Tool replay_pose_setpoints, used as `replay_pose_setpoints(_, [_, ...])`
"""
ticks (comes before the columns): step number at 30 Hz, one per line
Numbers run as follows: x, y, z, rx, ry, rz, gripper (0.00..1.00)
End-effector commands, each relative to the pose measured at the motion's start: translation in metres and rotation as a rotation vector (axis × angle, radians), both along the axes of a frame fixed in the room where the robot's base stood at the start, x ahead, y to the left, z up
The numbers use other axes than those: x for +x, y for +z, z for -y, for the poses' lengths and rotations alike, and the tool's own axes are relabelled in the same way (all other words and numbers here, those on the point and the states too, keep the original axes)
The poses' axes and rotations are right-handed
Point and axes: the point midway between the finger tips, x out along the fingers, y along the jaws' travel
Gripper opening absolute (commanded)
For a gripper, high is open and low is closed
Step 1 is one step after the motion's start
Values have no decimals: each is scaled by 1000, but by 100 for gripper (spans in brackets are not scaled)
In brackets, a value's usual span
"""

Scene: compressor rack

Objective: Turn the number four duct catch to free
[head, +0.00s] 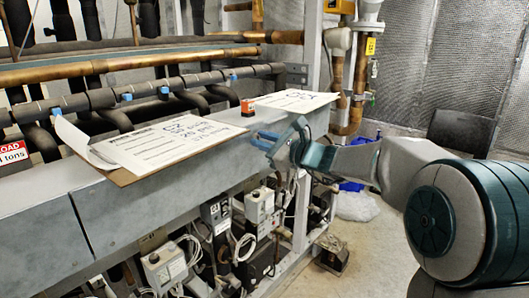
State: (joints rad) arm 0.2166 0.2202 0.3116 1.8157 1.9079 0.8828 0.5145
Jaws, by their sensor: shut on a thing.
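A long grey metal duct (120,205) runs across the rack, its panel seam visible at the left. My gripper (266,140) reaches in from the right to the duct's upper front edge, right of the near clipboard. Its blue fingers are closed on a small part there, the duct catch. The fingers cover the catch, so its shape, its turn position and any number on it are hidden.
A clipboard with written sheets (165,145) overhangs the duct's front edge. Control boxes and cables (165,265) hang below. Copper pipes (130,65) run behind.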

Motion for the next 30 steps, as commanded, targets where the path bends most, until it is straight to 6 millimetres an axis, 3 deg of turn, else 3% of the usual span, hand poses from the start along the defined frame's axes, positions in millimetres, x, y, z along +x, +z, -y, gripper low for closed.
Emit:
replay_pose_setpoints(1, [-1, -9, -2, -25, 3, 37, 0])
replay_pose_setpoints(30, [-1, -7, -2, -590, 5, 761, 0])
